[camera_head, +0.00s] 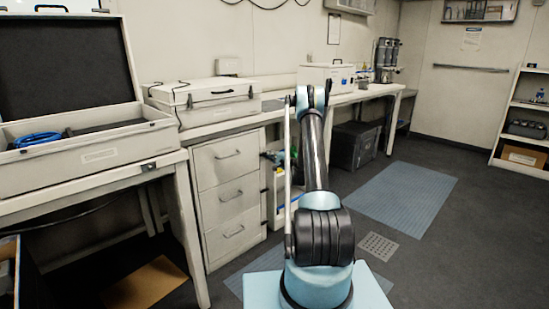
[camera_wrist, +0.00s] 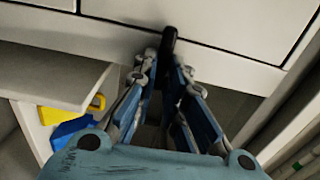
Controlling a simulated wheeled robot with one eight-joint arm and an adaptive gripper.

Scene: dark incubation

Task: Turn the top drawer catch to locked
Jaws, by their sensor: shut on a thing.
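In the wrist view a short black catch (camera_wrist: 169,38) sticks out from a pale drawer front (camera_wrist: 225,48). My gripper (camera_wrist: 167,68) is shut on this catch, with one finger on each side of it. The catch points roughly up and down in that picture; its lower part is hidden between the fingers. I cannot read any lock marking. In the head view my arm rises in the middle and hides my gripper and the catch.
A white cabinet with three handled drawers (camera_head: 226,160) stands left of my arm in the head view. In the wrist view a pale shelf (camera_wrist: 50,75) and yellow (camera_wrist: 60,115) and blue things lie at left. Floor is clear at right, with a blue mat (camera_head: 400,195).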

